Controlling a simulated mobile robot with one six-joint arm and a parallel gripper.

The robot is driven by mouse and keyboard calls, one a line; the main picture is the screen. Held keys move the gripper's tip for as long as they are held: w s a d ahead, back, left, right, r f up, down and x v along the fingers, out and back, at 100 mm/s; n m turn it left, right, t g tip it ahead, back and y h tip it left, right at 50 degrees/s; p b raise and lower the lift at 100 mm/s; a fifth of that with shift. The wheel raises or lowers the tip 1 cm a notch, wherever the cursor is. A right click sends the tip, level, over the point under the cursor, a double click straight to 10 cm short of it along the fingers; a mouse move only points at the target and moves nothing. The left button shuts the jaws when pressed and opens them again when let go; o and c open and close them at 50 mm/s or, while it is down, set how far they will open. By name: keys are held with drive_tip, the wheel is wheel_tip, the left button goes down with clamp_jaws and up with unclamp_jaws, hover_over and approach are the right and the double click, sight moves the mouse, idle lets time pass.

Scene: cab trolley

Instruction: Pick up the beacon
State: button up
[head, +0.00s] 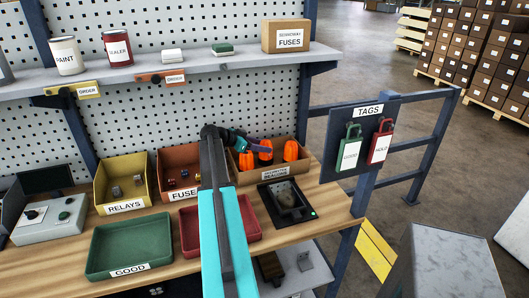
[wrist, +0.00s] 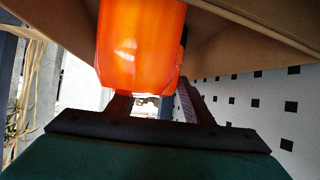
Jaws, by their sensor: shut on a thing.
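An orange beacon (wrist: 140,45) fills the upper middle of the wrist view, with its rounded end towards my gripper. My gripper (wrist: 152,103) is shut on it, one dark finger to each side. In the head view my gripper (head: 256,147) reaches over a brown cardboard bin (head: 275,171). Several orange beacons stand in this bin; the middle one (head: 265,154) is at my fingertips, with another orange beacon (head: 291,150) to its right. The lower part of the held beacon is hidden, and I cannot tell whether it still touches the bin.
A shelf (head: 190,67) with cans and a fuses box (head: 286,36) runs above. A yellow relays bin (head: 124,207) and a fuses bin (head: 176,194) stand to the left. A green tray (head: 130,246), a red tray (head: 249,218) and a black device (head: 285,202) occupy the bench front.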

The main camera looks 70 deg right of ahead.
drive_tip(key=shift+r, duration=0.1)
drive_tip(key=shift+r+b, duration=1.65)
drive_tip(key=shift+r, duration=3.25)
drive_tip(key=shift+r, duration=0.1)
